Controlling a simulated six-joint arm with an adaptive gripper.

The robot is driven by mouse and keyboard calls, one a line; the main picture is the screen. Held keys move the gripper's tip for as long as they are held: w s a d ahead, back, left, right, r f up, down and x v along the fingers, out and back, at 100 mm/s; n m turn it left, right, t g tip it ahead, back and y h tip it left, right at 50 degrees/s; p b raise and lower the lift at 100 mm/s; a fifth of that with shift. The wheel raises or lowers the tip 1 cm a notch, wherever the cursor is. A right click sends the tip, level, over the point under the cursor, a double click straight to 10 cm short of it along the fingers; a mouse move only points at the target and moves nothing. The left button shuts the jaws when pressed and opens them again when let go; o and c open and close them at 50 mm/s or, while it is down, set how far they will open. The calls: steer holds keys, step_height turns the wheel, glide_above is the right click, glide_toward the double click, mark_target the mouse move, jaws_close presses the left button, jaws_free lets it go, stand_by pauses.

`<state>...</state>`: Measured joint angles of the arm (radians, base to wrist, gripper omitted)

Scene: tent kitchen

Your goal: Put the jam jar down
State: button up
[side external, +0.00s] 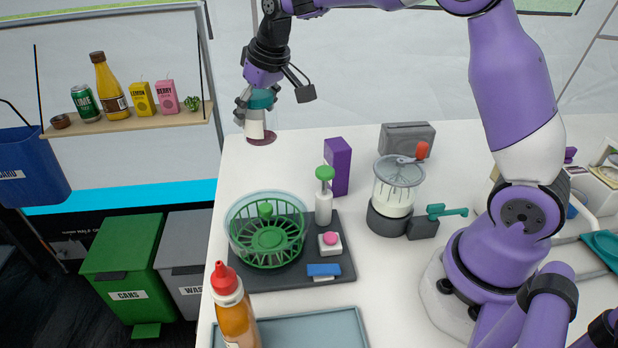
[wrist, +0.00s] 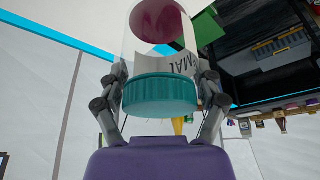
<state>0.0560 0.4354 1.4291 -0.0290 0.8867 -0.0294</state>
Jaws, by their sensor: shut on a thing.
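The jam jar (side external: 254,129) has a teal lid, clear sides, a white label and dark red jam at its bottom. My gripper (side external: 258,112) is shut on it from above, at the far left corner of the white table (side external: 300,150). The jar looks about upright, lid up. Its base shows against the corner, and I cannot tell whether it touches the table. In the wrist view the jar (wrist: 160,92) sits between the fingers of my gripper (wrist: 162,80), lid nearest the camera, with "JAM" on the label.
A purple box (side external: 338,167), a grey box (side external: 407,138) and a blender (side external: 395,190) stand right of the jar. A sauce bottle (side external: 235,310) stands in front. Bare table lies between jar and rack.

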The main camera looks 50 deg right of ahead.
steer(key=a, duration=0.2)
steer(key=shift+w+a+r, duration=0.1)
steer(key=shift+a, duration=0.45)
steer(key=shift+w+d+f, duration=0.65)
steer(key=shift+d+f, duration=1.05)
steer(key=shift+f, duration=0.15)
steer(key=shift+w+d+f, duration=0.7)
steer(key=shift+d+f, duration=1.05)
steer(key=shift+f, duration=0.05)
steer(key=shift+w+d+f, duration=0.65)
steer(key=shift+d+f, duration=1.05)
steer(key=shift+f, duration=0.15)
steer(key=o, duration=1.3)
steer(key=shift+f, duration=0.2)
steer(key=shift+r, duration=0.15)
